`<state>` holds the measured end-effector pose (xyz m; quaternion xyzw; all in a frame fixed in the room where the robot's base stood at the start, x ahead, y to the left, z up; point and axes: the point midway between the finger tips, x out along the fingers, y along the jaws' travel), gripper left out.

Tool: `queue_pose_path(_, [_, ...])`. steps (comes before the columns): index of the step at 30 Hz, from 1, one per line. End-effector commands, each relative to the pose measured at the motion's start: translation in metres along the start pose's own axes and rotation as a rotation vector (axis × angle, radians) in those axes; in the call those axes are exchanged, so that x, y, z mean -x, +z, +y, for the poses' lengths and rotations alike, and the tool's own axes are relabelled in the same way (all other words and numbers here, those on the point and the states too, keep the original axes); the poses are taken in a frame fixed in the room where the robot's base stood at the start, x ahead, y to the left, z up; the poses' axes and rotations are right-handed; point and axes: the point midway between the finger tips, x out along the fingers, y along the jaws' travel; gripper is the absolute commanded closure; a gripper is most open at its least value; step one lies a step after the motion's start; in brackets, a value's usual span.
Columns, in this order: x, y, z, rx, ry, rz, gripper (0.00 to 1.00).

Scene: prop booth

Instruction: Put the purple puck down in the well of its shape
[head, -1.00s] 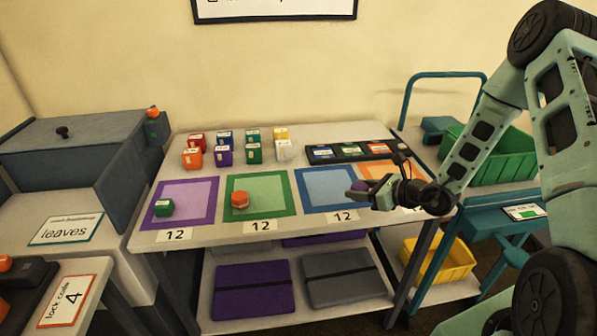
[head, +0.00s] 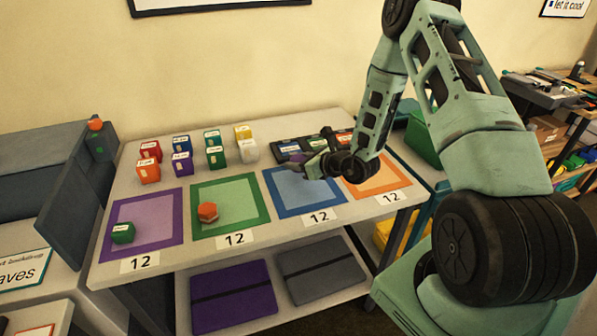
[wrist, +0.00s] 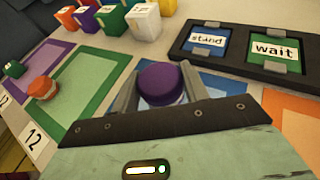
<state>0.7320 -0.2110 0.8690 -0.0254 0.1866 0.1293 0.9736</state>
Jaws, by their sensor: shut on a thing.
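The purple puck (wrist: 161,84) shows in the wrist view as a round-topped piece between the two fingers of my gripper (wrist: 163,91). My gripper is shut on it; its lower part is hard to see. In the head view my gripper (head: 310,165) is above the back of the blue-bordered mat (head: 303,211), in front of the black card tray, and the puck is hard to make out there. I cannot make out any well of the puck's shape in these frames.
An orange puck (head: 208,212) lies on the green-bordered mat (head: 239,223). A green block (head: 122,233) sits on the purple-bordered mat (head: 160,233). Several coloured blocks stand behind. The orange-bordered mat (head: 398,185) looks empty. The black card tray (wrist: 234,68) lies close by.

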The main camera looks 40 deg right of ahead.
Motion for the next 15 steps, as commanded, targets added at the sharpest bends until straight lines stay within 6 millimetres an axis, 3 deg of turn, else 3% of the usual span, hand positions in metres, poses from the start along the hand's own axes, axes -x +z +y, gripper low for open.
queue_pose_path(7, [-0.012, -0.03, 0.001, -0.002, 0.001, 0.002, 0.79])
queue_pose_path(15, [-0.014, -0.036, 0.0, 0.001, 0.0, 0.0, 0.79])
